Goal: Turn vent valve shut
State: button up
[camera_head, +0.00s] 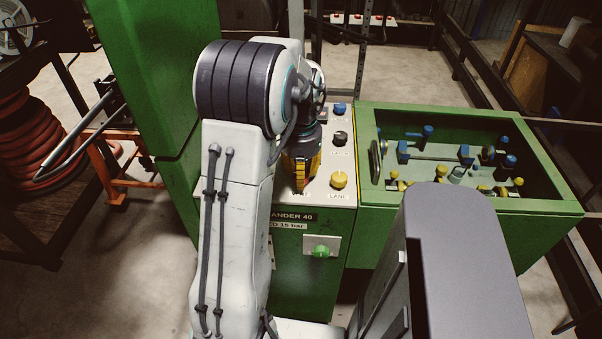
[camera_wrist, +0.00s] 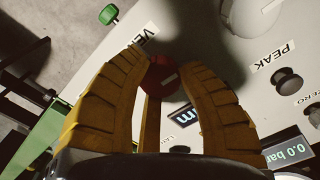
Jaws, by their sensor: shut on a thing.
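The vent valve is a dark red round knob (camera_wrist: 161,76) on the pale panel, beside a partly covered label starting "VE" (camera_wrist: 143,34). A pale line shows on its face. My gripper (camera_wrist: 165,70) has its yellow fingers on either side of the knob and is shut on it. In the head view my gripper (camera_head: 301,178) points down at the panel top, left of the yellow knob. The red knob is hidden there behind the fingers and my arm.
The panel (camera_head: 345,197) also carries a yellow knob (camera_head: 339,180), a black knob (camera_head: 340,138) and a blue knob (camera_head: 340,109). A green knob (camera_head: 321,251) sits on the cabinet front. A green-rimmed tray (camera_head: 466,117) of fittings stands right. A display (camera_wrist: 291,151) reads 0.0 bar.

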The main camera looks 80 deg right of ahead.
jog(key=shift+a+f+n, duration=0.1)
jog(key=shift+f+n, duration=0.05)
jog(key=shift+n, duration=0.35)
jog(key=o, duration=1.2)
notch_tip(320, 180, up, 12)
jog(key=shift+r, duration=0.1)
dwell(0.9)
